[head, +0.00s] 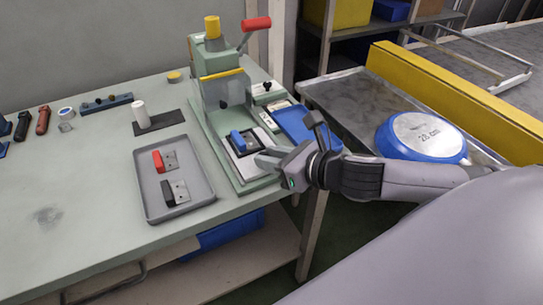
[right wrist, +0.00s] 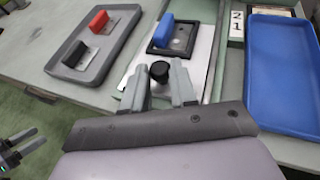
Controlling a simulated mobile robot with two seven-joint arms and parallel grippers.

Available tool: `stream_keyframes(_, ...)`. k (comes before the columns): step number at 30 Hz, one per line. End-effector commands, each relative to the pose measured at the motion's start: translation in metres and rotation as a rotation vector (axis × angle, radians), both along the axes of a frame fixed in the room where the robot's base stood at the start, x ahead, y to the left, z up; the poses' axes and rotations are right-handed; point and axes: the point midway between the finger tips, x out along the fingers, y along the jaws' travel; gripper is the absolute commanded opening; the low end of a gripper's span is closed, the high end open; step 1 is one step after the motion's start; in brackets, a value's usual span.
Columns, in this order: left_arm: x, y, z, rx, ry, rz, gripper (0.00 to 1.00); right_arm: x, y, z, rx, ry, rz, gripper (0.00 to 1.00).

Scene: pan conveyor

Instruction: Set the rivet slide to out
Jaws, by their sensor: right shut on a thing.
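The rivet slide (right wrist: 190,68) is a pale plate at the foot of the green press (head: 222,85). It bears a black-framed nest (right wrist: 185,42) holding a part with a blue block (right wrist: 166,32); the blue block also shows in the head view (head: 238,140). My right gripper (head: 266,160) is at the slide's near end. In the right wrist view its fingers (right wrist: 162,84) are shut around the slide's black knob (right wrist: 159,71). What seems to be my left gripper (right wrist: 20,144) shows at the left edge of that view, fingers apart and empty.
A grey tray (head: 149,203) left of the press holds red- and black-handled parts. A blue tray (head: 290,125) lies right of the slide. A round blue-rimmed piece marked 28 cm (head: 420,134) sits on the conveyor (head: 345,95) at right.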

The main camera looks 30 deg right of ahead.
Motion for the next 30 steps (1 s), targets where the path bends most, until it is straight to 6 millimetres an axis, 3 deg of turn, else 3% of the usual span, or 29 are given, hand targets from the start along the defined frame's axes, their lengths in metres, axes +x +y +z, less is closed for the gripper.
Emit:
stream_keyframes(14,0.000,-0.002,0.001,-0.004,-0.001,-0.003,0.52,-0.006,-0.001,0.000,-0.002,0.006,0.003,0.36)
stream_keyframes(30,0.001,-0.003,-0.004,-0.007,0.000,-0.001,0.52,-0.056,-0.019,0.020,-0.005,0.009,0.002,0.36)
